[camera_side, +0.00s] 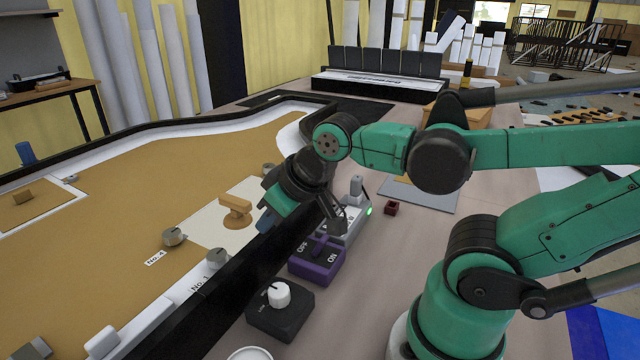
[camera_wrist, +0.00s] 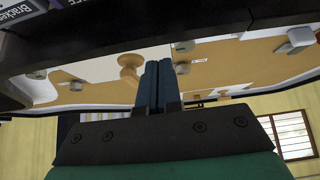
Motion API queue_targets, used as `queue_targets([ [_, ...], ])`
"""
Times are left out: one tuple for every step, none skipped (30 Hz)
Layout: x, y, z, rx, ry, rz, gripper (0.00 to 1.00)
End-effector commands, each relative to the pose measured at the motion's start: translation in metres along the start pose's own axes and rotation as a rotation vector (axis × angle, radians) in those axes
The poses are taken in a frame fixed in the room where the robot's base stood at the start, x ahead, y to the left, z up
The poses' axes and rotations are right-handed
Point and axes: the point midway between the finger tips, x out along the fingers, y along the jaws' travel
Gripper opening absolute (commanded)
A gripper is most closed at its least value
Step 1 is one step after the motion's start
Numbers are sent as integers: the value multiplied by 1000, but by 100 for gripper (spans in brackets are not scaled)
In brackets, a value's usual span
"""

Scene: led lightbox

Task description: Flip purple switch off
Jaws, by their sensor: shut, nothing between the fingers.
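The purple switch (camera_side: 317,262) is a box on the table beside the board's black edge, with OFF lettered on its left and ON on its right. Its small lever shows at the top, but I cannot tell clearly which way it leans. My gripper (camera_side: 265,222) is above and left of the purple switch in the side view, pointing left and down over the board's black edge, apart from the switch. Its dark blue fingers are shut and empty, pressed together in the wrist view (camera_wrist: 157,85).
A black box with a white knob (camera_side: 279,296) sits in front of the purple switch. A pale box with a green light (camera_side: 350,216) stands behind it, near a small dark red block (camera_side: 391,208). The tan board (camera_side: 110,215) carries several knobs and a wooden handle (camera_side: 235,210).

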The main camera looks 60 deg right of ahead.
Motion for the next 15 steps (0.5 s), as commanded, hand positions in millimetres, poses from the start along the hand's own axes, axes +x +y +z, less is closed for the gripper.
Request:
queue_targets([
  [0,0,0,1,0,0,0],
  [0,0,0,1,0,0,0],
  [0,0,0,1,0,0,0],
  [0,0,0,1,0,0,0],
  [0,0,0,1,0,0,0],
  [0,0,0,1,0,0,0],
  [0,0,0,1,0,0,0],
  [0,0,0,1,0,0,0],
  [0,0,0,1,0,0,0],
  [0,0,0,1,0,0,0],
  [0,0,0,1,0,0,0],
  [0,0,0,1,-1,0,11],
  [0,1,0,2,-3,2,20],
  [1,4,1,3,-8,5,28],
  [2,9,4,6,-20,12,40],
])
